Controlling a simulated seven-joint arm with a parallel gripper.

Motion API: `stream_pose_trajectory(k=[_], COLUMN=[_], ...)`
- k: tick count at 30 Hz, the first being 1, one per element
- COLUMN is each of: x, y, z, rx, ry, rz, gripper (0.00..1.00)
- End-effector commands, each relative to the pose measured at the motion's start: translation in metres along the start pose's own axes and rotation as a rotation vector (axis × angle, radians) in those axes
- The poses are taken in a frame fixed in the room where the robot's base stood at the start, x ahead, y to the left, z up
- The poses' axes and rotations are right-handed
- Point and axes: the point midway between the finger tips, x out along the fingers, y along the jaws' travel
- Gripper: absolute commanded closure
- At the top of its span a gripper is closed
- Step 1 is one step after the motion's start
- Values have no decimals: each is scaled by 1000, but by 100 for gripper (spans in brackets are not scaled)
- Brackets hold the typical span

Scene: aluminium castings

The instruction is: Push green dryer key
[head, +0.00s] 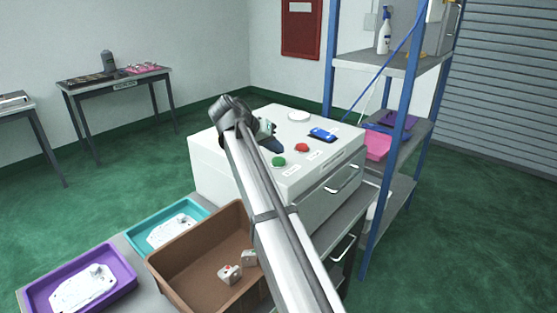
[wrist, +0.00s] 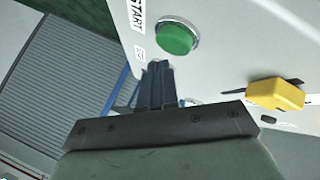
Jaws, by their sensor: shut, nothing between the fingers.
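The green dryer key (head: 278,161) is a round button on the top of the white dryer (head: 215,168). In the wrist view the green key (wrist: 177,38) stands raised in a pale ring, beside a START label (wrist: 137,14). My gripper (head: 279,148) has its dark blue fingers together and empty, close to the key in the head view. In the wrist view my gripper (wrist: 157,66) has its tips just short of the key, with a small gap in the picture. I cannot tell how high the tips are above the panel.
A red button (head: 302,147), a blue part (head: 322,134) and a white disc (head: 299,115) are on the dryer top. A yellow switch (wrist: 277,93) is near the fingers in the wrist view. The brown bin (head: 184,272) and blue-posted shelf (head: 383,195) stand near the dryer.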

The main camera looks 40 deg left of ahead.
Motion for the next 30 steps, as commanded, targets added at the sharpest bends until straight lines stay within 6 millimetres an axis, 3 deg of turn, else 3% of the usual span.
stream_pose_trajectory(k=[21,30], x=[-34,-35], y=[24,25], z=[-25,-25], rx=[0,0], ry=[0,0], rz=[0,0], gripper=[100,100])
